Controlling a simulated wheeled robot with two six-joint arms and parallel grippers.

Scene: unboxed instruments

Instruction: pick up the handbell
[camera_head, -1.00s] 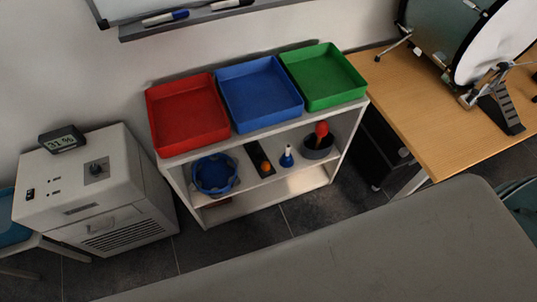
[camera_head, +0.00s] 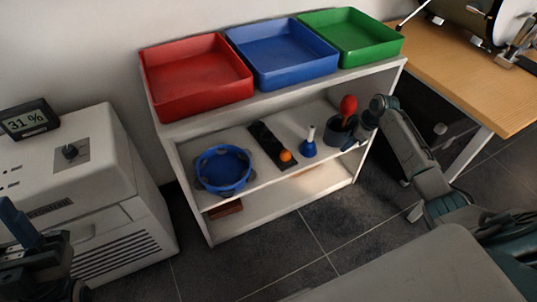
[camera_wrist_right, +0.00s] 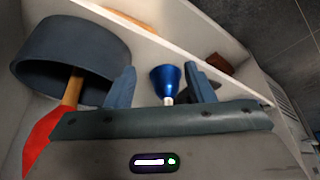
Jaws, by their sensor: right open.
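The handbell (camera_head: 309,148), blue with a white handle, stands upright on the middle shelf of the white unit. My right gripper (camera_head: 362,128) is to its right, by the dark pot. In the right wrist view the handbell (camera_wrist_right: 165,80) appears in the gap between the two blue fingers of my open right gripper (camera_wrist_right: 162,86); its handle points toward the gripper. Nothing is held there. My left gripper (camera_head: 40,245) is at the lower left, partly cut off, far from the handbell; its opening is unclear.
The dark pot (camera_head: 339,134) with a red-headed maraca (camera_head: 348,106) stands right of the handbell. Left of it are a black strip (camera_head: 266,143) with an orange ball and a blue tambourine (camera_head: 223,170). Red, blue and green trays sit on top.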

